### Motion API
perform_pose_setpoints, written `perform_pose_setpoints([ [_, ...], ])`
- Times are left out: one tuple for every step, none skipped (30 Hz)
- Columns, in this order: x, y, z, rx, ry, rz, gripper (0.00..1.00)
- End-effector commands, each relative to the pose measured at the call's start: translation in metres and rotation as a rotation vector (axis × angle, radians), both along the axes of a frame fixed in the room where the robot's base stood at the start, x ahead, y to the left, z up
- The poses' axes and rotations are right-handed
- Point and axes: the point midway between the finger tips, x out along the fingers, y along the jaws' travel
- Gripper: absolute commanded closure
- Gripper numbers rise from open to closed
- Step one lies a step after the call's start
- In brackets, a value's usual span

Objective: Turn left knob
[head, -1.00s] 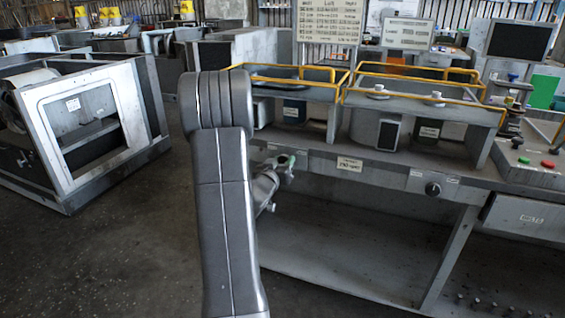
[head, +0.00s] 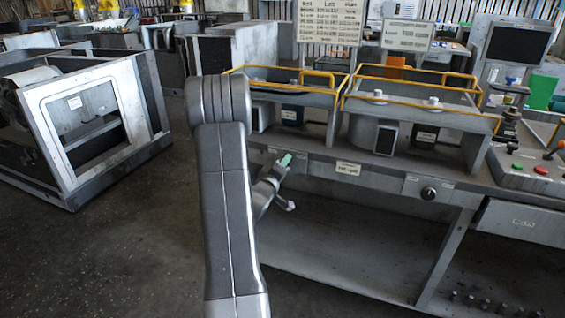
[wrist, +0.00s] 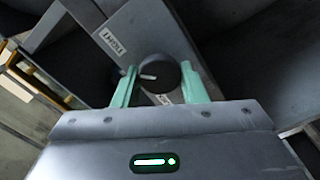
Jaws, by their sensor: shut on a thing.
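The left knob (wrist: 158,75) is round and dark with a white pointer line, seen in the wrist view on a grey panel strip. The pointer points left in that view. My gripper (wrist: 160,82) has pale green fingers, one on each side of the knob, and is shut on it. In the head view my gripper (head: 283,161) is at the left part of the bench's front edge. The left knob is hidden there by my gripper. A second dark knob (head: 428,193) is farther right on the same front strip.
The bench (head: 370,178) carries yellow-railed housings (head: 415,100) above the strip. A control box (head: 535,168) with red and green buttons is at the right. A grey framed cabinet (head: 95,120) stands at the left. Open floor lies between cabinet and bench.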

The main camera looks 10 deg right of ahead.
Motion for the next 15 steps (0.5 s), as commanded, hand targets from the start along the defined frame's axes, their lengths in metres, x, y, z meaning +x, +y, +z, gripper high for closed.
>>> perform_pose_setpoints([
  [0.0004, 0.0006, 0.002, -0.036, 0.025, 0.001, 0.84],
  [0.0004, 0.0005, 0.0019, -0.059, 0.041, 0.002, 0.84],
  [0.0003, 0.0006, 0.0018, -0.09, 0.063, 0.001, 0.84],
  [0.0004, 0.0007, 0.0018, -0.113, 0.079, 0.001, 0.84],
  [0.0004, 0.0007, 0.0018, -0.137, 0.094, 0.002, 0.84],
  [0.0003, 0.0007, 0.0017, -0.169, 0.115, 0.001, 0.84],
  [0.0004, 0.0008, 0.0015, -0.192, 0.131, 0.001, 0.84],
  [0.0004, 0.0007, 0.0014, -0.216, 0.147, 0.001, 0.84],
  [0.0004, 0.0007, 0.001, -0.246, 0.168, 0.001, 0.84],
  [0.0004, 0.0008, 0.0009, -0.27, 0.183, 0.001, 0.84],
  [0.0004, 0.0008, 0.0009, -0.293, 0.199, 0.001, 0.84],
  [0.0004, 0.0008, 0.0008, -0.322, 0.218, 0.001, 0.84],
  [0.0004, 0.0008, 0.0006, -0.343, 0.233, 0.002, 0.84],
  [0.0004, 0.0008, 0.0006, -0.363, 0.247, 0.002, 0.84],
  [0.0005, 0.0009, 0.0003, -0.39, 0.265, 0.002, 0.84],
])
